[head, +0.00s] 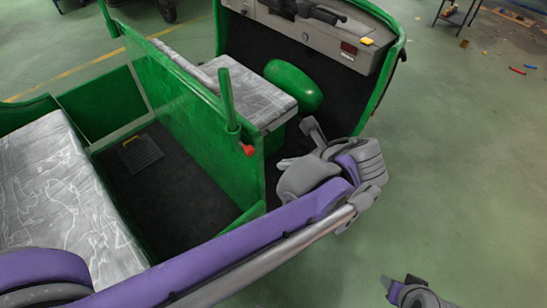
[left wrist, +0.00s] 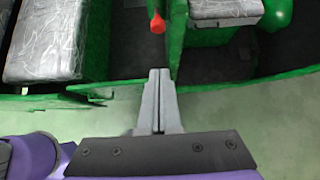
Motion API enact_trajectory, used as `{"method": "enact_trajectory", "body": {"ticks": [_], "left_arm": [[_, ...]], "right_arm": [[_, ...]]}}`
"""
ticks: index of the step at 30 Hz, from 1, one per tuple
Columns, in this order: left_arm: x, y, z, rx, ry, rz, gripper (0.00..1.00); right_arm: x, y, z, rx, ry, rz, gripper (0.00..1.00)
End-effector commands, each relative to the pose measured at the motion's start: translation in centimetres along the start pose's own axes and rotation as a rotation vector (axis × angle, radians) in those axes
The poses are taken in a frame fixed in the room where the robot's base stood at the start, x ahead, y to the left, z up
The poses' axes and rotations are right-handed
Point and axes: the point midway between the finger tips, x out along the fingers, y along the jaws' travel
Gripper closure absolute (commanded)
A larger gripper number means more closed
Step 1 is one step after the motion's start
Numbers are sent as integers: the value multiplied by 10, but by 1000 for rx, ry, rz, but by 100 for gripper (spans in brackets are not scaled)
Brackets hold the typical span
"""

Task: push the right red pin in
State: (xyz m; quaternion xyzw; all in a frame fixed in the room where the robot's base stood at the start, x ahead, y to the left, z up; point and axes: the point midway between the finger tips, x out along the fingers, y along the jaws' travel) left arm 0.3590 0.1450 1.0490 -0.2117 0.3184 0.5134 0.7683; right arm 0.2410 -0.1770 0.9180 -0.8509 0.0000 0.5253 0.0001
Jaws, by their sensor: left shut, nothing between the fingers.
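A red pin (head: 247,150) sticks out at the foot of a green post on the end of the rickshaw's green partition. The red pin also shows at the top of the left wrist view (left wrist: 157,22), ahead of my fingers. No second red pin shows. My left gripper (head: 284,163) is just right of the pin in the head view. In the left wrist view its two grey fingers (left wrist: 160,75) are together and empty, apart from the pin. My right gripper (head: 399,284) is partly in view at the bottom of the head view, clear of the rickshaw; its finger gap is unclear.
The green rickshaw partition (head: 185,110) stands between the front seat (head: 255,92) and the rear seat (head: 60,185). A rounded green part (head: 293,85) sits beside the front seat. The floor to the right (head: 455,170) is mostly clear, with small loose items at the far right.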

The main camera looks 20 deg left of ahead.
Motion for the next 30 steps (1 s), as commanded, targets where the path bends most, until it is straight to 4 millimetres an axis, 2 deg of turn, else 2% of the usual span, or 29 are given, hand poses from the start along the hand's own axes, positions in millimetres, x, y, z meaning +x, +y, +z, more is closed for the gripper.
{"method": "enact_trajectory", "body": {"ticks": [14,16,21,30], "left_arm": [[96,1,2,-4,-1,3,100],[102,1,13,-5,-1,3,100],[114,0,25,-3,1,0,100],[119,0,28,-2,1,0,100]], "right_arm": [[2,0,1,0,-1,0,50],[-1,0,-1,0,1,0,50],[-4,0,-3,0,3,0,50],[-4,0,-4,0,3,0,50]]}}
